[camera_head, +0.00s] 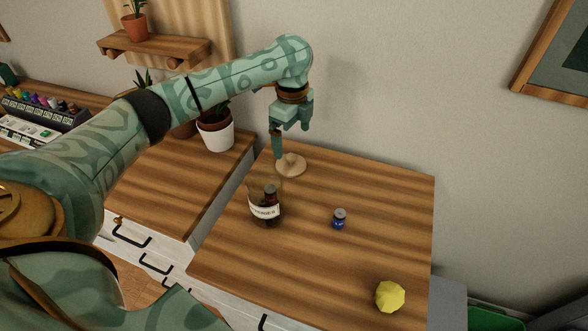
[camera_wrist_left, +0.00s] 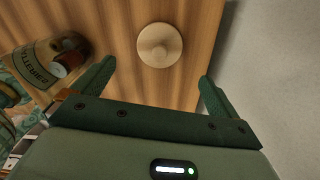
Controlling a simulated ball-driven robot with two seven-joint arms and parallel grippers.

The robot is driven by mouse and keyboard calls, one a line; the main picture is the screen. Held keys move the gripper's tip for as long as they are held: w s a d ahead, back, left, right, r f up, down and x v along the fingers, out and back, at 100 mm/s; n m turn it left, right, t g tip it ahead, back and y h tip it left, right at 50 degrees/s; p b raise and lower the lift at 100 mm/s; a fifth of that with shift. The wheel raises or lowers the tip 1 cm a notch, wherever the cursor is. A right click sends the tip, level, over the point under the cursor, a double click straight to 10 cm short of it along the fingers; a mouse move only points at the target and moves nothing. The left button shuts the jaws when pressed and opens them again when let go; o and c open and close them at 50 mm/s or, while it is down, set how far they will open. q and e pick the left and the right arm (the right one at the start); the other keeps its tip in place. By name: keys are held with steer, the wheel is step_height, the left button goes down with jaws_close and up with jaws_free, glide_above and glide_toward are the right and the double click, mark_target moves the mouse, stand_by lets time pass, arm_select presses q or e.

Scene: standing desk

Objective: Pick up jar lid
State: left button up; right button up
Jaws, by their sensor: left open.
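The jar lid (camera_head: 291,165) is a round, light wooden disc with a knob. It lies on the wooden desk top (camera_head: 375,190) near its back edge. My left gripper (camera_head: 278,155) is open and empty, just above and beside the lid. In the left wrist view the lid (camera_wrist_left: 159,45) shows whole, ahead of the gap between the two green fingers (camera_wrist_left: 153,85), not between them. The glass jar (camera_head: 265,209) stands open and upright in front of the lid, with a label and a dark bottle inside. It also shows in the left wrist view (camera_wrist_left: 45,65). My right gripper is not in view.
A small blue bottle with a grey cap (camera_head: 339,219) stands right of the jar. A yellow faceted object (camera_head: 389,296) lies at the front right. A white plant pot (camera_head: 216,132) stands on the left counter. The wall is close behind the lid.

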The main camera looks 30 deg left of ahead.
mark_target(291, 155)
arm_select(q)
step_height(291, 155, down, 2)
steer(key=shift+w+f, duration=0.15)
steer(key=shift+f, duration=0.05)
steer(key=shift+f+b, duration=0.35)
steer(key=shift+b, duration=0.15)
step_height(291, 155, down, 5)
steer(key=b, duration=0.3)
steer(key=shift+a+f+b, duration=0.15)
steer(key=shift+f+b, duration=0.05)
steer(key=shift+b, duration=0.15)
steer(key=shift+s+r, duration=0.2)
steer(key=shift+r, duration=0.05)
steer(key=c, duration=1.1)
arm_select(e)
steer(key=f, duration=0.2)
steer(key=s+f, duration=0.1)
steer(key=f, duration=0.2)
